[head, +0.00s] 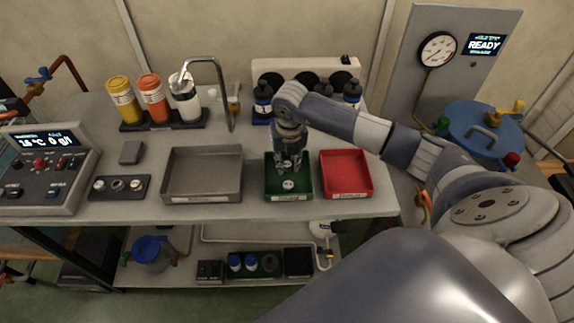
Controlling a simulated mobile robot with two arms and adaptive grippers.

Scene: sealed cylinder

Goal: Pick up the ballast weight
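My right gripper (289,167) points down into the green tray (304,190), its fingers looking spread apart. A small pale round piece (288,185) lies in the front of this tray, just in front of the fingertips. It looks free of the fingers, but any contact is hard to tell. A grey block (131,152) sits on the bench at the left. I cannot tell for sure which of these is the ballast weight. The back of the green tray is partly hidden by my gripper. My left gripper is not in view.
A grey tray (203,199) stands left of the green tray and a red tray (346,193) right of it. Dark bottles (263,97) stand close behind my gripper. A curved tap (228,105) rises behind the grey tray. A blue-lidded vessel (480,128) stands at the right.

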